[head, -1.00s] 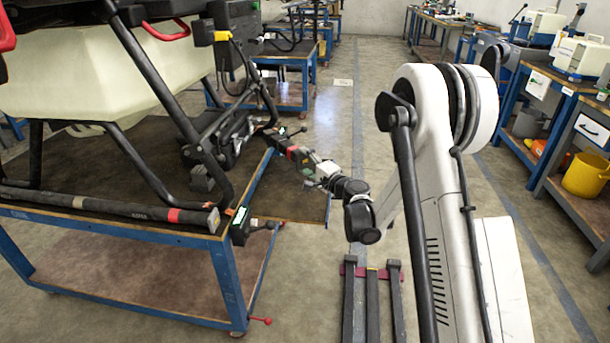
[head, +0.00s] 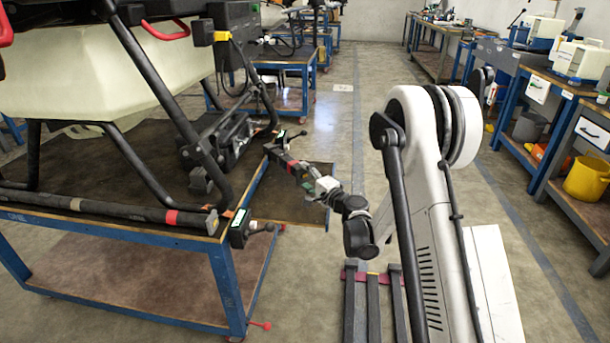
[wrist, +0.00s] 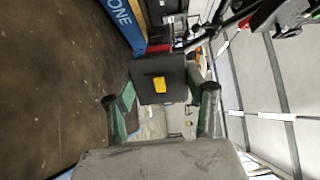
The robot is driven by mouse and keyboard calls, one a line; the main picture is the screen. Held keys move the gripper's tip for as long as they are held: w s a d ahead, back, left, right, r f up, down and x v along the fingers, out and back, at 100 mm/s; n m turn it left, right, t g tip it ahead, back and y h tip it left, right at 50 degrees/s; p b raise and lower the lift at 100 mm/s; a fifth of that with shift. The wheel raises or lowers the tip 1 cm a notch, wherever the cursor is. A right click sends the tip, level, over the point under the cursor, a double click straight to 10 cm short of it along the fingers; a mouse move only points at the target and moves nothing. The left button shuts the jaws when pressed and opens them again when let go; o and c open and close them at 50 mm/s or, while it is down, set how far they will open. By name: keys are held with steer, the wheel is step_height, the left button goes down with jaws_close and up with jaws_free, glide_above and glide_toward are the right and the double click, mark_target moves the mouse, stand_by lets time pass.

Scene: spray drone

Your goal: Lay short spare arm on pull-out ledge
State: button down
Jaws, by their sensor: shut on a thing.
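The short spare arm (head: 279,158) is a dark bar with a red band. My gripper (head: 322,187) is shut on its near end, and the bar points away to the upper left. In the wrist view, its dark square end with a yellow mark (wrist: 159,85) sits between the green-sided fingers (wrist: 163,110). The pull-out ledge (head: 298,207) is a brown board at the right side of the blue-framed table.
A drone with a pale tank (head: 90,75) and black legs stands on the table. A longer dark bar (head: 110,207) with a red band lies along the table's front edge. A dark clamp (head: 240,232) sits at the table corner. The aisle floor to the right is clear.

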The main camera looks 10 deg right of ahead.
steer(key=shift+f, duration=0.15)
steer(key=c, duration=0.8)
jaws_free()
